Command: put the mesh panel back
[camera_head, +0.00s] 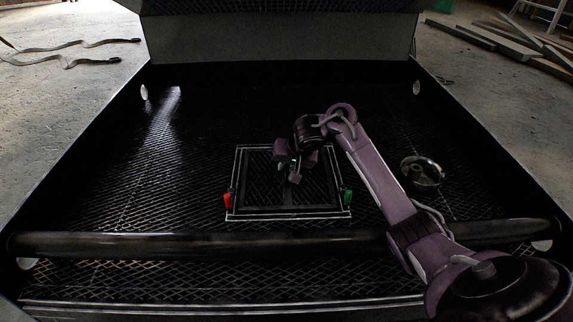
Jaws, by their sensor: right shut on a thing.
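The mesh panel (265,197) is a dark square of mesh with a black frame. It lies within a white square outline (240,165) on the dark mesh floor of the enclosure. A red piece (228,201) is at the outline's left side and a green piece (347,197) at its right. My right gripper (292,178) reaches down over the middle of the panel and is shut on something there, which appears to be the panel. Its fingertips are small and dark, so the exact grip is hard to see. My left gripper is not in view.
A round metal bowl-like part (422,172) sits on the mesh floor right of my right arm. A thick dark bar (190,243) crosses the front of the enclosure. Dark side walls and a raised grey back wall (280,38) bound it. The floor left of the outline is clear.

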